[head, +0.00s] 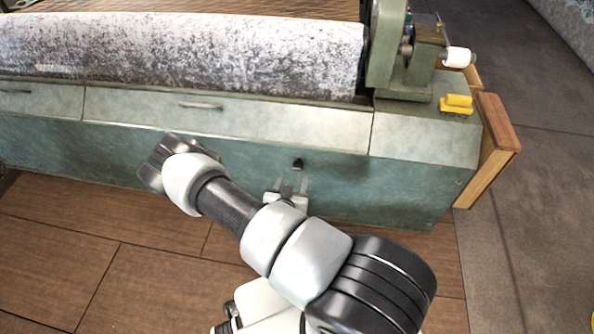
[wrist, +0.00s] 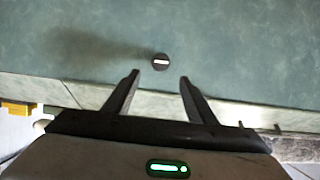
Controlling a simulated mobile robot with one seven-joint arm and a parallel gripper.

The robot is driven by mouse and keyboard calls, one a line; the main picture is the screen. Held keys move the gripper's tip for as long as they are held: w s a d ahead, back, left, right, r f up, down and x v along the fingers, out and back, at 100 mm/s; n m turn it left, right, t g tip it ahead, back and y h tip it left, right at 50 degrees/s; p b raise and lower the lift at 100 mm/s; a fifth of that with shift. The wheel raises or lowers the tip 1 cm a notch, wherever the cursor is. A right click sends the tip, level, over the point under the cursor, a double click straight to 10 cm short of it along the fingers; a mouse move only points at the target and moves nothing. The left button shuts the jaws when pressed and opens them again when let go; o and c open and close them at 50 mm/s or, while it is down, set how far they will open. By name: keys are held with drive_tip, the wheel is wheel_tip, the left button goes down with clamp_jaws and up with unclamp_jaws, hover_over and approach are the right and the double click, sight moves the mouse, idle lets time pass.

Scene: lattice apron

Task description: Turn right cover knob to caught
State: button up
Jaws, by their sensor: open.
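A small dark knob (head: 298,164) sits on the green front panel (head: 240,160) of the machine, below the sloped cover. In the wrist view the knob (wrist: 160,62) is round and black, with a white bar lying level across its face. My gripper (head: 290,186) is just below the knob in the head view. In the wrist view its two fingers (wrist: 160,79) are spread apart with nothing between them, and the knob appears just beyond the tips. I cannot tell how far the tips are from the panel.
The sloped cover (head: 250,120) has a bar handle (head: 200,105). A speckled roller (head: 200,55) lies behind it. A yellow block (head: 457,104) and a wooden end board (head: 495,150) are at the right. Wooden floor (head: 60,260) lies in front.

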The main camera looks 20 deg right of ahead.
sight(298, 167)
drive_tip(key=b+x, duration=0.2)
drive_tip(key=x, duration=0.7)
drive_tip(key=shift+w+f, duration=0.1)
drive_tip(key=shift+w, duration=0.1)
drive_tip(key=c, duration=1)
drive_tip(key=shift+d, duration=0.1)
drive_tip(key=shift+c, duration=0.2)
